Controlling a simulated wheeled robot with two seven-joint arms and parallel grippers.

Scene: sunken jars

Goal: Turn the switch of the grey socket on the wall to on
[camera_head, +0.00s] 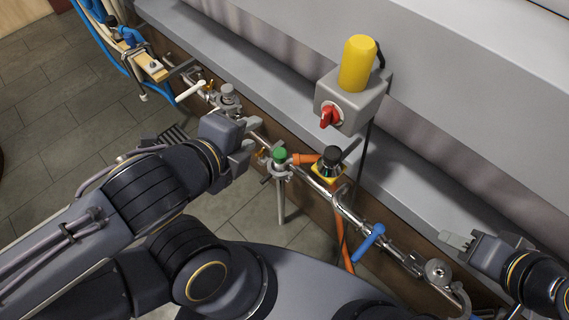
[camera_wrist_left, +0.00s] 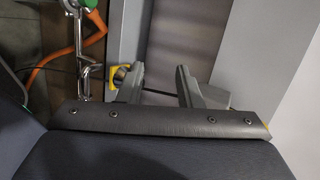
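The grey socket (camera_head: 357,100) is a box on the grey wall with a large yellow plug (camera_head: 358,62) standing in its top. Its red rotary switch (camera_head: 331,116) is on the front face; I cannot tell which position it marks. My left gripper (camera_head: 247,155) is left of and below the socket, apart from it, above the pipe rail. In the left wrist view its two fingers (camera_wrist_left: 158,88) stand apart with nothing between them. My right gripper (camera_head: 448,239) is at the lower right, far from the switch; its finger gap is not clear.
A pipe rail (camera_head: 347,212) with a green knob (camera_head: 280,155), a black knob on a yellow plate (camera_head: 331,158) and a blue handle (camera_head: 369,242) runs below the socket. A dark cable (camera_head: 367,150) hangs from the box. An orange hose (camera_head: 304,159) is near the rail.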

